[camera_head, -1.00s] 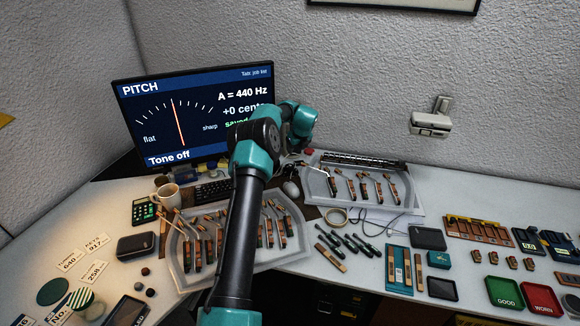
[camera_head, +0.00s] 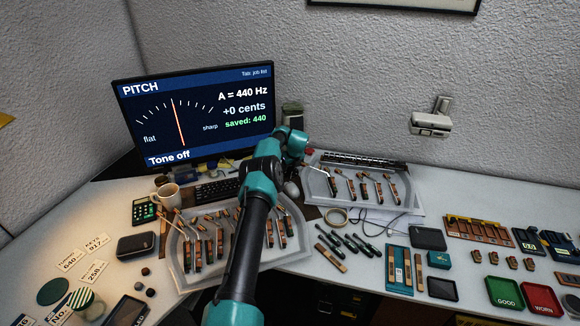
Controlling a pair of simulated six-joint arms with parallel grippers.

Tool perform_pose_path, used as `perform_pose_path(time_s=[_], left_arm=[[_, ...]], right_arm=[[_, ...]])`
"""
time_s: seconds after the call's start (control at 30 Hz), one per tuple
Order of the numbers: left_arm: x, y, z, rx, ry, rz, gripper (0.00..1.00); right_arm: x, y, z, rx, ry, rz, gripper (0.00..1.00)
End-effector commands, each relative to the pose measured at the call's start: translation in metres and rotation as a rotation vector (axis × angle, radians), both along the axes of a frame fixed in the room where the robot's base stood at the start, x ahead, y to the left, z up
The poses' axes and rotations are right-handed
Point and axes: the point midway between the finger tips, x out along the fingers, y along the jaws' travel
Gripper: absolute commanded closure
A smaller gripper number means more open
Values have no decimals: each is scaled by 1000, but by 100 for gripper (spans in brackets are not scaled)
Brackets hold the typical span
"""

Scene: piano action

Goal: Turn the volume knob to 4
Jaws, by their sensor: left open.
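I cannot make out a volume knob for certain; my left arm may hide it. My left arm rises from the bottom middle, and its wrist bends down just right of the monitor. My left gripper (camera_head: 289,172) is at the end of it, open, above the desk near the computer mouse (camera_head: 291,188); its fingertips are small and partly covered by the wrist. A small red piece (camera_head: 309,153) shows right beside the wrist. The monitor (camera_head: 195,112) reads PITCH, A = 440 Hz, +0 cents, saved: 440 and Tone off. My right gripper is not in view.
A tray of hammer parts (camera_head: 180,283) lies under my forearm, another tray (camera_head: 408,207) to the right. A keyboard (camera_head: 213,190) and mug (camera_head: 167,195) stand before the monitor. A dark upright container (camera_head: 293,115) stands behind the wrist. Green (camera_head: 505,292) and red trays (camera_head: 541,299) are far right.

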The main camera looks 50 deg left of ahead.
Motion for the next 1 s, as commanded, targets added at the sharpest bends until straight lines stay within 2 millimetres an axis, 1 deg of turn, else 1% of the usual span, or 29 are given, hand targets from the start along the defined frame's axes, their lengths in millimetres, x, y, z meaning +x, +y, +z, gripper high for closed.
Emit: perform_pose_path(time_s=[0.1, 0.37, 0.47, 0.7, 0.73, 1.0], left_arm=[[0, 1, -4, 0, 1, 0, 46], [0, 2, -4, 0, 0, 0, 46], [0, 2, -4, 0, 0, 0, 53], [0, 2, -4, 0, 0, 0, 76], [0, 2, -4, 0, 0, 0, 78], [0, 2, -4, 0, 0, -25, 78]], right_arm=[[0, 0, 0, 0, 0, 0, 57], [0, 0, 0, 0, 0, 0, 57], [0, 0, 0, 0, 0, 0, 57], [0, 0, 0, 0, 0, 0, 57], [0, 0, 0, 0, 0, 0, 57], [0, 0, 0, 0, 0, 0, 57]])
